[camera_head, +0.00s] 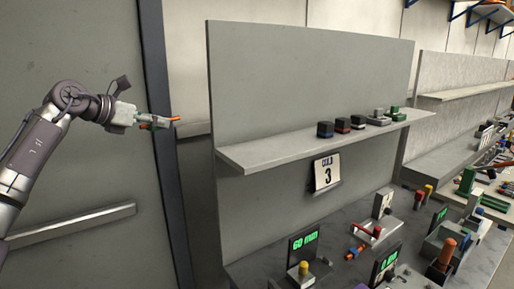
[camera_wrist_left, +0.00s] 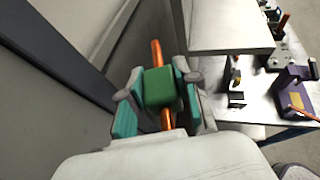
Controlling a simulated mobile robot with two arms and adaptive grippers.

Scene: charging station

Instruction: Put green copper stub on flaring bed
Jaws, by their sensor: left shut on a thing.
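My left gripper (camera_head: 150,122) is raised at the left of the head view, in front of the grey wall and left of the shelf. In the left wrist view its fingers (camera_wrist_left: 160,105) are shut on the green block of the green copper stub (camera_wrist_left: 160,87). An orange copper rod sticks out of both ends of the block. In the head view the stub's orange tip (camera_head: 174,119) points right, clear of everything. I cannot tell for sure which bench fixture is the flaring bed. My right gripper is not in view.
A grey shelf (camera_head: 260,150) holds several small blocks, with a "COLD 3" card (camera_head: 327,172) under it. The bench below carries a "60 mm" display (camera_head: 303,245) and several fixtures. A purple fixture (camera_wrist_left: 290,90) shows at the right of the wrist view.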

